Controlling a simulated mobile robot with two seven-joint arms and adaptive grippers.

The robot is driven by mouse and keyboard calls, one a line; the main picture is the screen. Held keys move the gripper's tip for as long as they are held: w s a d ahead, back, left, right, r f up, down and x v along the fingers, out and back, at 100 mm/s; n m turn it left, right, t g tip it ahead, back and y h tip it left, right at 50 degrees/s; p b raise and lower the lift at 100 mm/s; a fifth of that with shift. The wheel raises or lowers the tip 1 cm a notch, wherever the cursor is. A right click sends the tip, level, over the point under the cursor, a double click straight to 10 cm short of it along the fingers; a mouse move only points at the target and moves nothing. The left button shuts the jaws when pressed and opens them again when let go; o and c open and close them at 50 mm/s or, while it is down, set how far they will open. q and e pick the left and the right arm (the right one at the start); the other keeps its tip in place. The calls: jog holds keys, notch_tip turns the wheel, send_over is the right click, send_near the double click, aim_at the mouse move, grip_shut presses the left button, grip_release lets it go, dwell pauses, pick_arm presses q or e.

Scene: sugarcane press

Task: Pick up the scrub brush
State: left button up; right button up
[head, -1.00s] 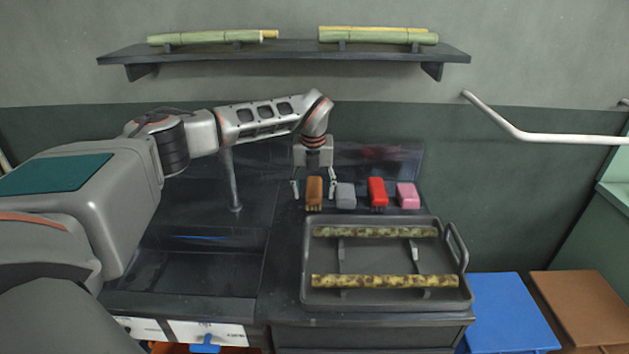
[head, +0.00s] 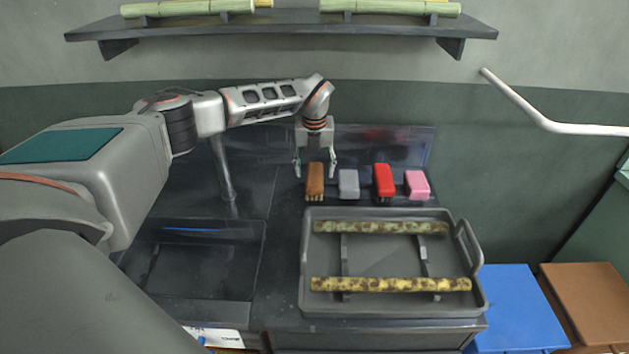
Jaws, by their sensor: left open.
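The scrub brush appears to be the brown one (head: 315,183), with pale bristles at its lower front edge. It rests on the dark counter behind the tray, at the left end of a row of small items. My left gripper (head: 315,174) is open above or just behind it, pointing down, one finger to each side. The fingers look apart from the brush, but their exact height above it is hard to tell. My right gripper is out of view.
Right of the brush are a grey block (head: 349,184), a red brush-like item (head: 383,180) and a pink block (head: 417,185). A grey tray (head: 390,255) in front holds two mottled cane pieces. A sink basin (head: 190,265) lies left. A shelf (head: 285,22) hangs above.

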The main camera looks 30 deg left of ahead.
aim_at(315, 174)
pick_arm(q)
notch_tip(315, 174, down, 3)
jog(key=shift+w+a+r, duration=0.1)
jog(key=shift+w+r, duration=0.05)
jog(key=shift+r, duration=0.05)
jog(key=shift+w+f, duration=0.1)
jog(key=shift+f, duration=0.2)
jog(key=shift+a, duration=0.1)
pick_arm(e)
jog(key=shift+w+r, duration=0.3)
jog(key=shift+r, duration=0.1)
pick_arm(q)
jog(key=c, duration=1.3)
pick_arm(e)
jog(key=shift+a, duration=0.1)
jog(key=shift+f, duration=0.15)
